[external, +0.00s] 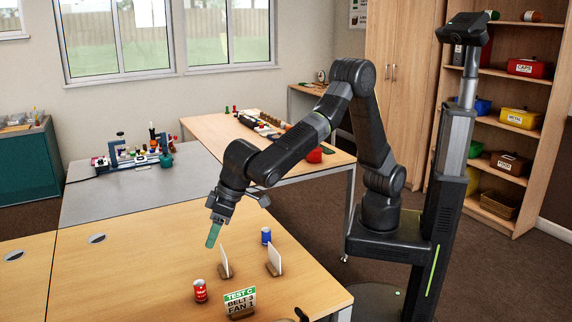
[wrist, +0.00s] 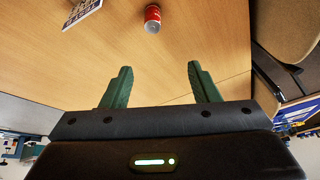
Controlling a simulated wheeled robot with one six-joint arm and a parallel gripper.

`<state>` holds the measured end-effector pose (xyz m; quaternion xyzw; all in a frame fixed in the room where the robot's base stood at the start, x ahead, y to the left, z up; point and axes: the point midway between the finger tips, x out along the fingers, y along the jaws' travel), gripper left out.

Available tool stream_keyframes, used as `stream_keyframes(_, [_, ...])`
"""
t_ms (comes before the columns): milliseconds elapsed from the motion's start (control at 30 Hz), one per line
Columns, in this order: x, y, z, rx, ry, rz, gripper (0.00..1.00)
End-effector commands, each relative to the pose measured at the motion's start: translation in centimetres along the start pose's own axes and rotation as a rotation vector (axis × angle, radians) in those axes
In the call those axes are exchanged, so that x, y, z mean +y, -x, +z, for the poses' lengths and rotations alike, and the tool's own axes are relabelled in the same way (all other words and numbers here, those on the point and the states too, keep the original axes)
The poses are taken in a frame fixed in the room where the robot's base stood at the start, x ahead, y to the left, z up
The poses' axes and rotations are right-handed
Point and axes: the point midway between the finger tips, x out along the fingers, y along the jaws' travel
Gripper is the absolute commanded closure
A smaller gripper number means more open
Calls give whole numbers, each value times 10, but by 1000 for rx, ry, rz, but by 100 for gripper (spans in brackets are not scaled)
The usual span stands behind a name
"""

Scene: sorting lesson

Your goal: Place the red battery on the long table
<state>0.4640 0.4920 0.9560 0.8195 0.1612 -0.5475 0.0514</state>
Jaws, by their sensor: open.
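The red battery (external: 200,291), a small red cylinder with a pale label, stands upright on the near wooden table (external: 130,262). It also shows at the top of the wrist view (wrist: 152,19), beyond the fingertips. My gripper (external: 213,235) hangs above this table, behind and above the battery and apart from it. In the wrist view its green fingers (wrist: 158,75) are spread with nothing between them. A longer wooden table (external: 205,128) with several items along it stands further back. I cannot tell from the frames which table is called the long table.
A blue battery (external: 266,236), white cards (external: 273,262) in wooden holders and a sign reading TEST C, BELT 3, FAN 1 (external: 240,301) stand near the red battery. A grey table (external: 130,190) holds equipment at its back. Shelves (external: 515,130) with coloured bins stand at right.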

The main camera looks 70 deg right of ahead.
Motion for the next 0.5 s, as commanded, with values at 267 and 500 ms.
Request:
stream_keyframes(267, [8,-61,21,-13,-15,3,45])
stream_keyframes(500, [8,-106,22,-15,-17,3,45])
